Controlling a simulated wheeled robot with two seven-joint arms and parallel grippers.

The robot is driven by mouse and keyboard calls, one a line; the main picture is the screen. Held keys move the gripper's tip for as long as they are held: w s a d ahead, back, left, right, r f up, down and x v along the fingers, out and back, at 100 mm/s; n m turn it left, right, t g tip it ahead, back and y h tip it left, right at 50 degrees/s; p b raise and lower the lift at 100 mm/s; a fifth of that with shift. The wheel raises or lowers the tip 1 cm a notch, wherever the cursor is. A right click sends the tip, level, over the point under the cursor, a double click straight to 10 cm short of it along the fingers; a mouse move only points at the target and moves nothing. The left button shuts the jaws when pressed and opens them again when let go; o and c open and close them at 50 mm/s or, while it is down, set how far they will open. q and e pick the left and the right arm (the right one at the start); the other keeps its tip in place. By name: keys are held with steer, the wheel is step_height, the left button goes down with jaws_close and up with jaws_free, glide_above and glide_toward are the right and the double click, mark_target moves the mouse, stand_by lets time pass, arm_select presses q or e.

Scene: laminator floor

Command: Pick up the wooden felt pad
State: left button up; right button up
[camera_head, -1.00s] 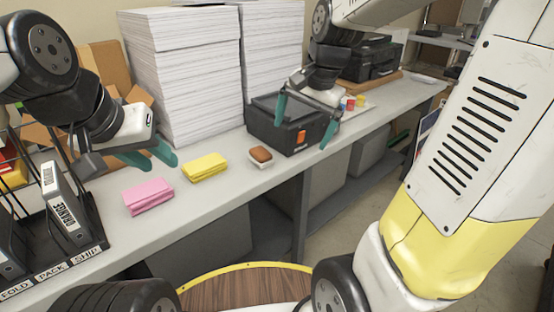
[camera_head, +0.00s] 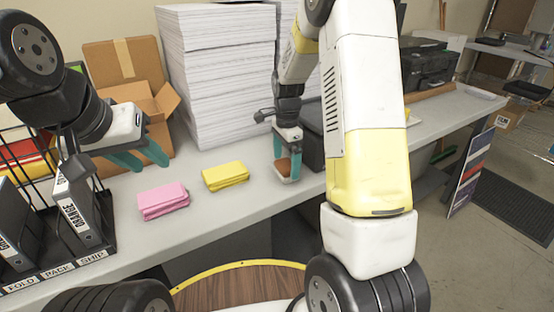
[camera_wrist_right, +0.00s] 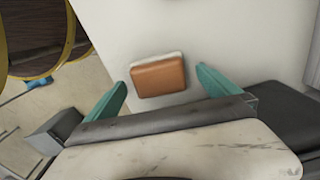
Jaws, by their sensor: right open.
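The wooden felt pad (camera_head: 283,168) is a small brown block with a white felt layer, lying on the grey counter near its front edge. In the right wrist view the pad (camera_wrist_right: 158,76) lies between and just ahead of the fingertips, with gaps on both sides. My right gripper (camera_head: 287,165) is open and points down over the pad; it also shows in the right wrist view (camera_wrist_right: 160,82). Its fingers partly hide the pad in the head view. My left gripper (camera_head: 143,158) is at the left above the counter, fingers apart and empty.
A yellow cloth (camera_head: 225,176) and a pink cloth (camera_head: 163,200) lie left of the pad. Tall paper stacks (camera_head: 218,80) stand behind. A black box (camera_head: 312,135) is close behind the right gripper. A binder rack (camera_head: 72,268) stands at the left.

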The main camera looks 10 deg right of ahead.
steer(key=shift+f, duration=1.35)
steer(key=shift+s, duration=0.1)
steer(key=c, duration=1.4)
steer(key=shift+r, duration=0.15)
step_height(320, 180, up, 4)
steer(key=shift+f, duration=0.2)
steer(key=s+a, duration=0.3)
steer(key=a, duration=0.1)
steer(key=s+a, duration=0.3)
steer(key=a, duration=0.1)
steer(key=s+a+r, duration=0.1)
steer(key=s+a, duration=0.2)
steer(key=a, duration=0.2)
steer(key=shift+r, duration=0.1)
